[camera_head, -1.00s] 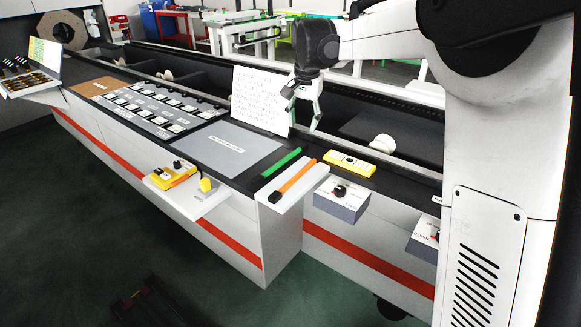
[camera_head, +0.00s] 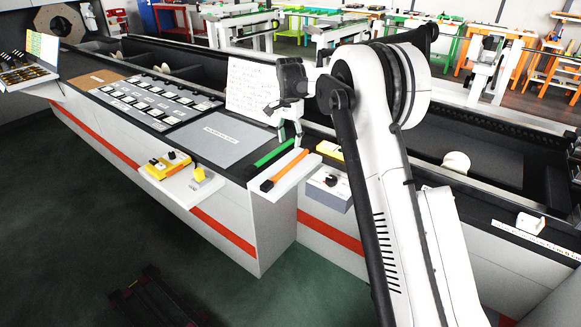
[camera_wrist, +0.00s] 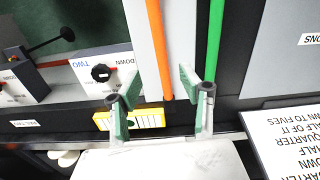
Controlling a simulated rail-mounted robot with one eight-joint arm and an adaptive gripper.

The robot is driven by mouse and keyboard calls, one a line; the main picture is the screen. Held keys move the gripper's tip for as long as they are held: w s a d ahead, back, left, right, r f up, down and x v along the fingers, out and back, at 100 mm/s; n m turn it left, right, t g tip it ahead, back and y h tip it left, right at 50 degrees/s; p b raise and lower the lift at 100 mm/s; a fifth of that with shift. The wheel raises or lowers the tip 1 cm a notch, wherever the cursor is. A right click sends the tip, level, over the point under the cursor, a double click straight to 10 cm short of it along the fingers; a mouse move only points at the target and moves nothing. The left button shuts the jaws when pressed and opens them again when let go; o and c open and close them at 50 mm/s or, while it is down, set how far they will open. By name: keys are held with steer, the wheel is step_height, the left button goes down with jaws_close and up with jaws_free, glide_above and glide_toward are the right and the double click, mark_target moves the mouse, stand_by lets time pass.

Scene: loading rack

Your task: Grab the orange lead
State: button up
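The orange lead (camera_head: 284,171) is a thin stick lying on a white ledge at the counter's front edge. It also shows in the wrist view (camera_wrist: 157,50), running up from between my fingertips' left side. A green lead (camera_head: 274,152) lies beside it, roughly parallel, on the dark counter; in the wrist view it (camera_wrist: 214,40) is to the right. My gripper (camera_head: 290,138) is just behind the far ends of both leads. In the wrist view my gripper (camera_wrist: 196,88) is open, with nothing between its fingers, and its fingertips are near the ends of the leads.
A yellow block (camera_wrist: 140,119) lies beside my left finger in the wrist view. A white text sheet (camera_head: 251,88) stands behind the leads. A control box with a dark knob (camera_wrist: 101,72) is to the left. A grey panel (camera_head: 219,137) lies left of the leads.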

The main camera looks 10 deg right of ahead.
mark_target(290, 163)
step_height(290, 163, down, 11)
steer(key=shift+w+d+r, duration=0.1)
steer(key=shift+w+r, duration=0.05)
steer(key=shift+r, duration=0.05)
jaws_close()
stand_by(0.6)
